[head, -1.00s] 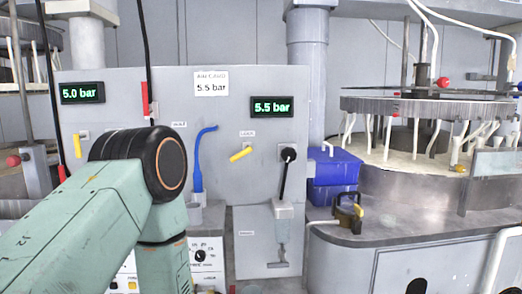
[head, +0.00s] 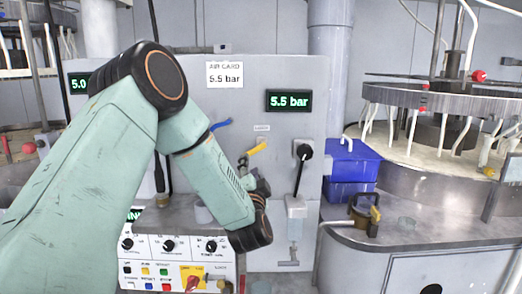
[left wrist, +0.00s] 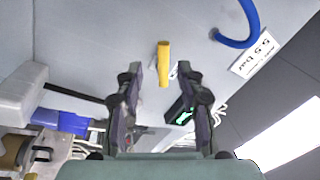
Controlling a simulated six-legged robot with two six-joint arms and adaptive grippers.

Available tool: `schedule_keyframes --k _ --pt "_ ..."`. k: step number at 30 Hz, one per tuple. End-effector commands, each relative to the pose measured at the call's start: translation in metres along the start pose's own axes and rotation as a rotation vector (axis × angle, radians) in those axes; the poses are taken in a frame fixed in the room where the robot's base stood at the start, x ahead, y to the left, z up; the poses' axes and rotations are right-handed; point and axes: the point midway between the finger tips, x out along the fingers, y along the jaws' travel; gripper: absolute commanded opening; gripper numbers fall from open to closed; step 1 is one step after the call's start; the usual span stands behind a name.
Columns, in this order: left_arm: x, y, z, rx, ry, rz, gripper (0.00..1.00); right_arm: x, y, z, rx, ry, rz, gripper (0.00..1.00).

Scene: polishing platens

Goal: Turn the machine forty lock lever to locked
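A yellow lever (head: 257,148) sits on the grey panel below the 5.5 bar display, tilted with its right end higher. A small label above it is too small to read surely. In the left wrist view the yellow lever (left wrist: 163,63) stands ahead, in line with the gap between the fingertips. My left gripper (left wrist: 159,75) is open and empty, its two dark fingers apart on either side of that line. I cannot tell if they touch the lever. In the head view my left gripper lies just below the lever, partly hidden by its own wrist. My right gripper is not in view.
A blue hose (head: 221,125) is left of the lever, partly behind my arm. A control box (head: 170,245) with knobs is below.

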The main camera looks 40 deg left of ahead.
Motion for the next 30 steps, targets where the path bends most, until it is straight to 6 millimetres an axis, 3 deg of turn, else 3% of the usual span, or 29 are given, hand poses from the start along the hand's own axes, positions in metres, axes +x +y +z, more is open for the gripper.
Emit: schedule_keyframes --k 16,30 --pt "0.068 -0.005 0.005 0.003 -0.005 -0.01 0.38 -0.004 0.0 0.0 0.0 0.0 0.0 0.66" --pt "0.08 -0.003 0.002 0.002 -0.002 -0.006 0.36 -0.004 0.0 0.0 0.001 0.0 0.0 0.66"
